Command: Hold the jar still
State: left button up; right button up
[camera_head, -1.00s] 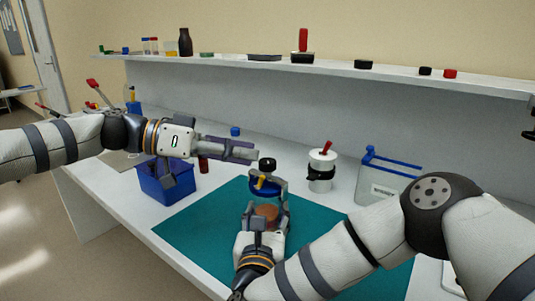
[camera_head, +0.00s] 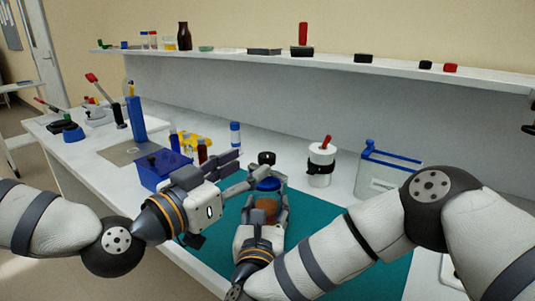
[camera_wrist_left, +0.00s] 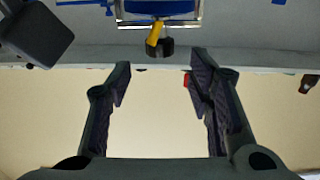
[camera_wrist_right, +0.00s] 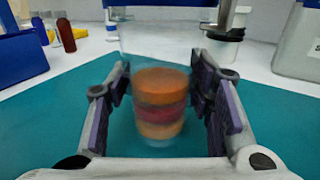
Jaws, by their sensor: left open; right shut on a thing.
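The clear jar (camera_head: 266,204) with orange contents stands upright over the green mat (camera_head: 330,232). My right gripper (camera_head: 265,212) is shut on its sides; the right wrist view shows the jar (camera_wrist_right: 160,108), with orange and red layers, between the fingers (camera_wrist_right: 160,100). A blue lid (camera_head: 268,184) tops it, with a black knob (camera_head: 266,158) above. In the left wrist view, a yellow lever (camera_wrist_left: 154,36) with a black tip shows by the blue lid (camera_wrist_left: 160,5). My left gripper (camera_head: 254,169) is open and empty beside the lid; whether it touches is unclear.
A blue bin (camera_head: 155,172) stands left of the mat. A shelf (camera_head: 225,54) with small items runs along the back.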

aim_at(261, 158)
pick_arm(q)
jog(key=x, duration=0.7)
jog(key=shift+w+d, duration=0.1)
jog(key=shift+w, duration=0.05)
jog(key=shift+c, duration=0.2)
grip_shut()
